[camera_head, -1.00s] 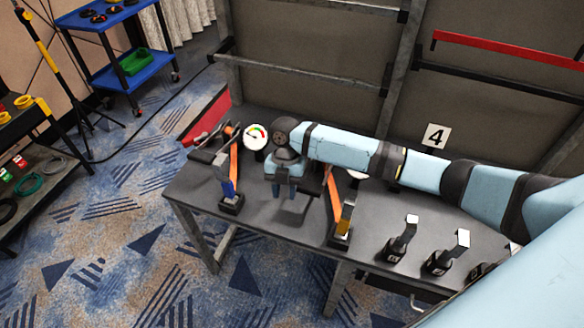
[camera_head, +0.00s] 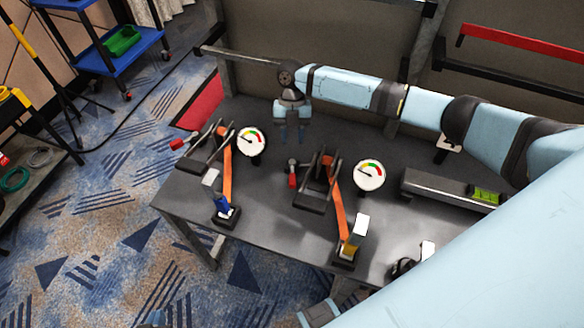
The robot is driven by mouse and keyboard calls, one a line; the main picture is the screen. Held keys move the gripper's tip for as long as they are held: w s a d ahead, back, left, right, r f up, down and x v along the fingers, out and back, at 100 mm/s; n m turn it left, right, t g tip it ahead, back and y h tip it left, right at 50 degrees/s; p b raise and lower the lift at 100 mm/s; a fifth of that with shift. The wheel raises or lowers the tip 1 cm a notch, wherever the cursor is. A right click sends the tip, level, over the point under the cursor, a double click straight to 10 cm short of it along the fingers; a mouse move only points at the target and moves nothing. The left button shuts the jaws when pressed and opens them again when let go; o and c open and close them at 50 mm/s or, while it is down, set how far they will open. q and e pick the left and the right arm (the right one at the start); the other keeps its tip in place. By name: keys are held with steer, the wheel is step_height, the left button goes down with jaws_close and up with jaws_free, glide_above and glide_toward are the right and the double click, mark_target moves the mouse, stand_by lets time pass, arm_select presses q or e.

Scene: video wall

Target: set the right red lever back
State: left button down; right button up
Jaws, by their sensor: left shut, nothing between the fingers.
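The right red lever (camera_head: 292,180) shows as a short red grip below a dark knob, at the left side of the right black clamp stand (camera_head: 310,200). A similar left red lever (camera_head: 180,143) sticks out to the left of the left stand (camera_head: 205,158). My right gripper (camera_head: 292,138) points down above the bench, behind the right lever and apart from it in the picture. Its two fingers are apart with nothing between them. My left gripper (camera_head: 155,318) shows only as a small piece at the bottom edge, far from the levers; it is shut and empty.
Two round gauges (camera_head: 252,142) (camera_head: 369,174) stand beside the stands. Orange bars (camera_head: 228,175) (camera_head: 338,210) run forward to blue and yellow pieces. A long grey box with a green level (camera_head: 486,196) lies at right. The back of the dark bench (camera_head: 335,128) is clear.

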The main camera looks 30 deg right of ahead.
mark_target(292, 177)
steer(key=p+x, duration=0.1)
steer(key=x, duration=1.2)
steer(key=shift+s, duration=0.2)
jaws_close()
